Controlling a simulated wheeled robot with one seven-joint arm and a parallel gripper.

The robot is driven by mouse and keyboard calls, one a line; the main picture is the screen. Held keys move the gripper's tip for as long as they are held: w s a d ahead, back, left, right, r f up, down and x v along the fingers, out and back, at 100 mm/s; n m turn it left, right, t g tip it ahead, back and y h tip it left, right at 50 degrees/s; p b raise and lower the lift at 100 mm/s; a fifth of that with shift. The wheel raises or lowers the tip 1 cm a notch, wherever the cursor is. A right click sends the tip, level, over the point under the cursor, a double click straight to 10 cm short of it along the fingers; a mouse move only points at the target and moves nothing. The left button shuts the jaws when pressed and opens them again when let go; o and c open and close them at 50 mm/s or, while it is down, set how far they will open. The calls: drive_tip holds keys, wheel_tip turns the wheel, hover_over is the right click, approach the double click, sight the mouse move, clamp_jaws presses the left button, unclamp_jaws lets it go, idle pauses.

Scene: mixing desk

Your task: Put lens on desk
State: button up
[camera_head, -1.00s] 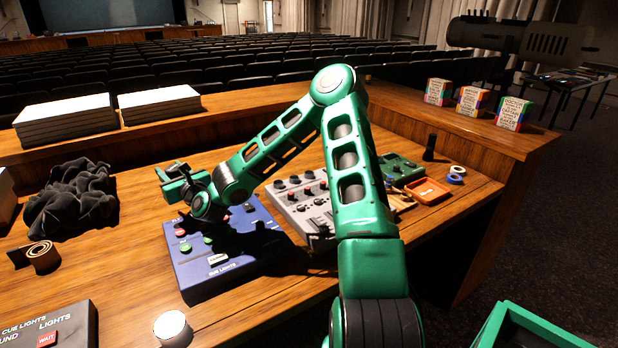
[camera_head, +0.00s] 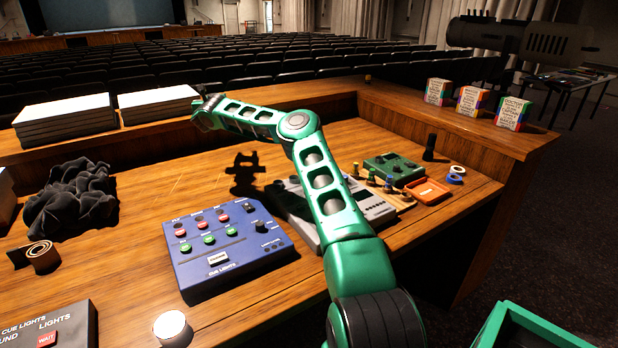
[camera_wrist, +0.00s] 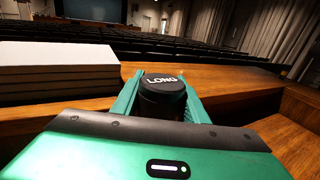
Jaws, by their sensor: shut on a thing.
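My gripper (camera_wrist: 161,92) is shut on a black round lens (camera_wrist: 163,98) whose top carries the word LONG. The lens sits between the two green fingers in the wrist view. In the head view my gripper (camera_head: 205,110) is raised near the raised back ledge of the desk, beside the right stack of white boards. The lens cannot be made out clearly there. The wooden desk (camera_head: 150,195) lies below, with the arm's shadow on it.
A blue cue lights box (camera_head: 222,245) stands mid-desk, with a grey mixer (camera_head: 375,208) and green box (camera_head: 393,168) to its right. Black cloth (camera_head: 72,200) lies left. White stacks (camera_head: 160,103) stand on the ledge. Bare wood lies behind the blue box.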

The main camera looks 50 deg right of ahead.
drive_tip(key=s+d+f+m+g+h, duration=0.2)
drive_tip(key=s+d+f, duration=0.1)
drive_tip(key=d, duration=0.5)
drive_tip(key=s+d+f+m+g+h, duration=0.1)
drive_tip(key=s+d+f+g, duration=0.15)
drive_tip(key=d, duration=0.55)
drive_tip(key=s+d+f+m+g+h, duration=0.2)
drive_tip(key=s+d+f, duration=0.1)
drive_tip(key=d, duration=0.5)
drive_tip(key=shift+t, duration=0.25)
drive_tip(key=s+d+f, duration=0.1)
drive_tip(key=s+f, duration=0.1)
drive_tip(key=s, duration=0.1)
drive_tip(key=s+d+f, duration=0.1)
drive_tip(key=s+f, duration=0.1)
drive_tip(key=s, duration=0.1)
drive_tip(key=s+d+f, duration=0.1)
drive_tip(key=s+f, duration=0.1)
drive_tip(key=s, duration=0.2)
drive_tip(key=shift+s+f, duration=0.1)
drive_tip(key=shift+f, duration=0.15)
drive_tip(key=shift+s+f, duration=0.1)
drive_tip(key=shift+f, duration=1.85)
drive_tip(key=o, duration=1.4)
drive_tip(key=shift+f, duration=0.15)
